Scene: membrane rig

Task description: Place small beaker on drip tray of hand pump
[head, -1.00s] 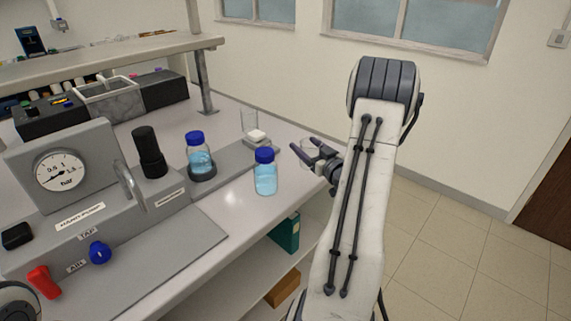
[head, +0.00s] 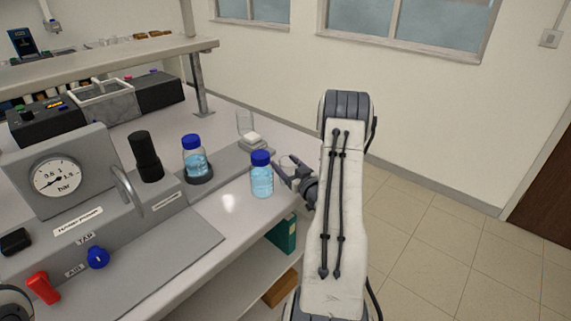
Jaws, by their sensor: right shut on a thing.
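The grey hand pump (head: 95,215) stands at the left, with a round gauge, a black upright grip, a red knob and a blue tap. A flat grey plate, seemingly the drip tray (head: 170,250), lies in front of the tap and looks bare. My right gripper (head: 281,172) is beyond and right of the blue-capped bottle, near the bench edge.
A clear vessel (head: 245,122) and a white item (head: 252,137) are further back. Free bench lies between the front bottle and the plate.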

